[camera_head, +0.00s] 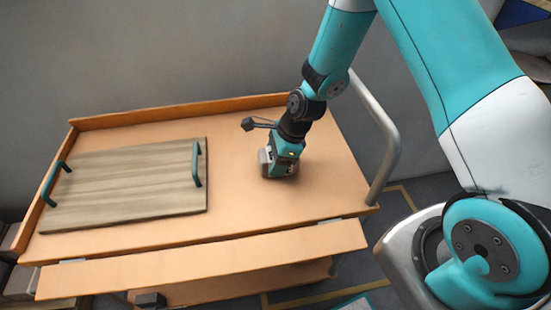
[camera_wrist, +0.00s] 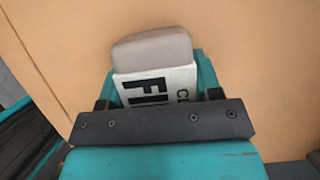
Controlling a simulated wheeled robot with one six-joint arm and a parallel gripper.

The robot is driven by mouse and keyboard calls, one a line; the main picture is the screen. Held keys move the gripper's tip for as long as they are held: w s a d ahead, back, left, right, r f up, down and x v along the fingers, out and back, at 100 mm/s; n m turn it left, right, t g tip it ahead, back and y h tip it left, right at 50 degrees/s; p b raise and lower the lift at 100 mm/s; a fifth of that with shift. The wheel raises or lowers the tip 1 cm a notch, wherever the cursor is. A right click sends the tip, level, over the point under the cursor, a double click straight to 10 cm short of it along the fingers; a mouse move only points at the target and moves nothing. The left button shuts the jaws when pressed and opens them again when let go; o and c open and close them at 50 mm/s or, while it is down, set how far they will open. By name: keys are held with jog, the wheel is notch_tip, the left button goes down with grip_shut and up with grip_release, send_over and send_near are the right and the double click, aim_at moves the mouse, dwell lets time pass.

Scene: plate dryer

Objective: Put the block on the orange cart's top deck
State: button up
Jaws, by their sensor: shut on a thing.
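My gripper (camera_head: 280,170) points down over the right part of the orange cart's top deck (camera_head: 318,175). It is shut on the block (camera_wrist: 152,48). In the wrist view the block has a beige-grey end and a white label with black letters, and it sits between the teal fingers (camera_wrist: 158,84). In the head view only grey edges of the block show beside and below the fingers. The block is on the deck or very close above it; I cannot tell whether it touches. The deck also fills most of the wrist view's background (camera_wrist: 255,60).
A wooden board (camera_head: 125,180) with two teal handles lies on the deck's left part, left of my gripper. A raised rim (camera_head: 180,112) runs along the back. A grey rail (camera_head: 385,130) stands at the right end. Bare deck surrounds my gripper.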

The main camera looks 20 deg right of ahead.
jog(key=o, duration=1.3)
jog(key=shift+o, duration=0.2)
jog(key=shift+r, duration=0.1)
jog(key=v, duration=1.2)
jog(key=shift+a, duration=0.2)
jog(key=s+a+r+n, duration=0.4)
jog(key=s+r+n, duration=0.4)
jog(key=n, duration=0.5)
jog(key=s+a+r+n, duration=0.4)
jog(key=s+r+n, duration=0.5)
jog(key=s+n, duration=0.4)
jog(key=shift+s+r+n+g, duration=0.2)
jog(key=shift+n+g, duration=0.2)
jog(key=shift+n, duration=0.3)
